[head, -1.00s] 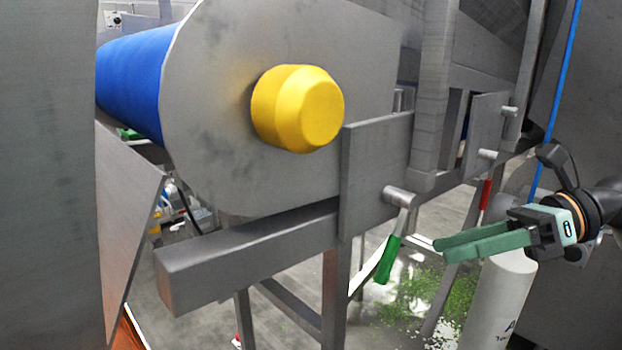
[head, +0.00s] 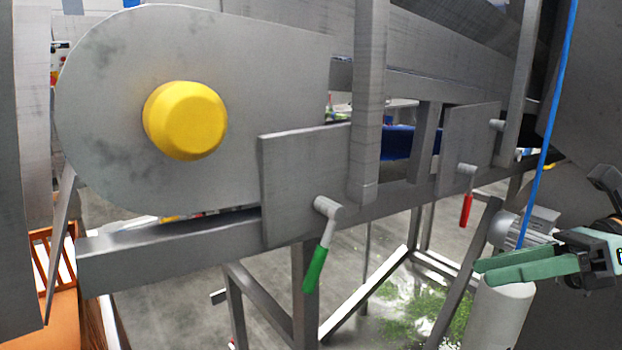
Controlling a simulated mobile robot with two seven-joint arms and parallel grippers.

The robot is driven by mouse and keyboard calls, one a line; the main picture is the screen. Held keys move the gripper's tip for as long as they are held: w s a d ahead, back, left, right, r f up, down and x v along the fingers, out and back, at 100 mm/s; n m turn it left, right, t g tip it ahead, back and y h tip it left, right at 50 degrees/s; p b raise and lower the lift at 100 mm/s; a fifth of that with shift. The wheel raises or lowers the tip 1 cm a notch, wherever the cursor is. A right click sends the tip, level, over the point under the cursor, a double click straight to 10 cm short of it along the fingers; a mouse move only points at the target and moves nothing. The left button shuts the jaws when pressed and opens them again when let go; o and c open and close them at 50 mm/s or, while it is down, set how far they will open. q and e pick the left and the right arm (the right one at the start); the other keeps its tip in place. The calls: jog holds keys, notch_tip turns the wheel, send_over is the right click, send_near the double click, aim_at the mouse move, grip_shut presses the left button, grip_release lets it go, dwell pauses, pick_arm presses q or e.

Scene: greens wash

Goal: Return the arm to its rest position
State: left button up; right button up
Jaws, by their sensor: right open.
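My right gripper (head: 482,273) is at the right edge in the head view, its green fingers pointing left. It is open and empty. It shows in front of the top of a white cylinder (head: 497,315); whether it touches the cylinder I cannot tell. The green-handled lever (head: 316,265) hangs from the grey machine frame to the left of the fingers, apart from them. A red-handled lever (head: 466,210) hangs above and slightly left of the gripper. My left gripper is not in view.
The conveyor's grey end plate (head: 110,110) with its yellow cap (head: 186,120) fills the upper left. A blue cable (head: 549,125) hangs near my right arm. Green scraps (head: 425,312) lie on the floor below. An orange crate (head: 62,262) stands at lower left.

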jog(key=w+a+f+m+t+y, duration=0.45)
jog(key=a+m+y, duration=0.2)
jog(key=m, duration=0.35)
notch_tip(320, 180, down, 16)
jog(key=w+d+f+m+t+h, duration=0.15)
jog(key=m+t+h, duration=1)
jog(key=m, duration=1.15)
jog(key=s+f+m+g+h, duration=0.2)
jog(key=s+f+m+h, duration=0.15)
jog(key=f, duration=0.45)
jog(key=s+f+m+g+h, duration=0.2)
jog(key=s+f+m, duration=0.25)
jog(key=f, duration=0.25)
jog(key=s+a+f+m+g, duration=0.3)
jog(key=s+f+m+g, duration=0.25)
jog(key=s+f, duration=0.5)
pick_arm(q)
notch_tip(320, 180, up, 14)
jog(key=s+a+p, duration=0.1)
jog(key=p, duration=1.8)
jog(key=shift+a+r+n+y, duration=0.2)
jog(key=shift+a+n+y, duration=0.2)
pick_arm(e)
notch_tip(320, 180, up, 16)
jog(key=s+d+h, duration=0.1)
jog(key=d, duration=0.1)
jog(key=shift+d+f+t, duration=0.15)
jog(key=shift+d+t, duration=0.2)
